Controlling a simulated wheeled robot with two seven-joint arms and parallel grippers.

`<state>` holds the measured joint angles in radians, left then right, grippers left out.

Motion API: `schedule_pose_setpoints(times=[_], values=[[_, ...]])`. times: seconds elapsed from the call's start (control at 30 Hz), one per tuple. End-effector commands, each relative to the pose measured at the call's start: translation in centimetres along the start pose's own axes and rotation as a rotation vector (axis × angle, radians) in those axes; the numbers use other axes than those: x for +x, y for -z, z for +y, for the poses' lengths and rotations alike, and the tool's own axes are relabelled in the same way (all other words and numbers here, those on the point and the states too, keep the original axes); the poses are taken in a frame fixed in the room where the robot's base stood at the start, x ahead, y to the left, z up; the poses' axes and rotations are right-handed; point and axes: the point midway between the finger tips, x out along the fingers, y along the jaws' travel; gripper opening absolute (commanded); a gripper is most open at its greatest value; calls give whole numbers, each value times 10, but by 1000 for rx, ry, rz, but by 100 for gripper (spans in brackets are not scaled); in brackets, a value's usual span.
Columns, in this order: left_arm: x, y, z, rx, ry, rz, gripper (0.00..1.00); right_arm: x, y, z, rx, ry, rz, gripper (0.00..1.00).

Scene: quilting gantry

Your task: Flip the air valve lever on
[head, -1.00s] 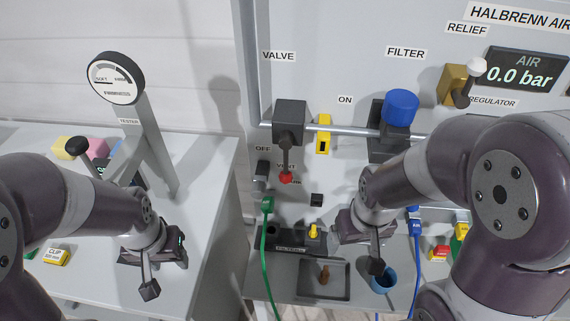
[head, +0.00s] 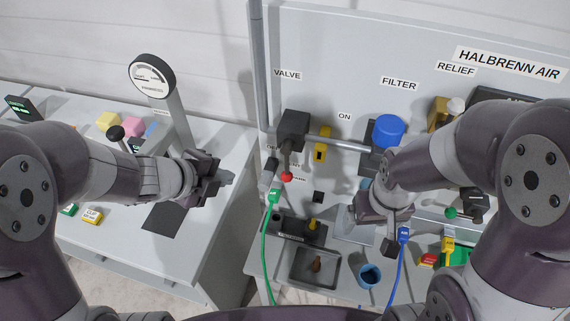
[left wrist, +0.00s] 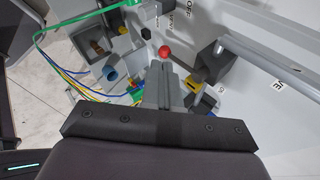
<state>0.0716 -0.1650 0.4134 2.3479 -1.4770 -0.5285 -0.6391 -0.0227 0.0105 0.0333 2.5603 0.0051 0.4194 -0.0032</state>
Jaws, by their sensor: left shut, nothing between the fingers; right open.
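The air valve (head: 293,128) is a dark grey block on a pipe, under the VALVE label on the upright panel. Its lever hangs down, ending in a red knob (head: 286,177), away from the ON label (head: 344,117). My left gripper (head: 228,179) is shut and empty, left of the knob and apart from it, above the gap between the benches. In the left wrist view, the red knob (left wrist: 165,51) shows just beyond my shut fingertips (left wrist: 165,68). My right gripper (head: 391,247) is open, low in front of the panel, below the blue filter (head: 388,131).
A yellow bracket (head: 321,145) sits on the pipe right of the valve. A green hose (head: 267,240) hangs below the knob. A grey tray (head: 316,267) and blue cup (head: 369,275) stand on the lower shelf. The round-dial tester (head: 153,76) stands on the left bench.

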Motion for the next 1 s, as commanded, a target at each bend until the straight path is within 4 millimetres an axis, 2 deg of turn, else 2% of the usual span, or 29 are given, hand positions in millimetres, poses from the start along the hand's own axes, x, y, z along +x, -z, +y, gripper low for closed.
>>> schedule_pose_setpoints(times=[0.03,0.13,0.43,0.57,0.67,1.0], values=[[1,11,-2,96,11,59,0,2,0,0,0,0,0,90],[-1,26,-5,213,37,130,0,2,0,0,0,0,0,90],[0,27,-6,228,41,130,0,2,0,0,0,0,0,90],[8,28,-5,228,41,132,0,4,0,0,0,0,0,90],[24,30,-5,229,40,134,0,8,-1,0,0,0,0,90],[96,40,-7,225,39,132,0,16,-2,0,0,0,0,90]])
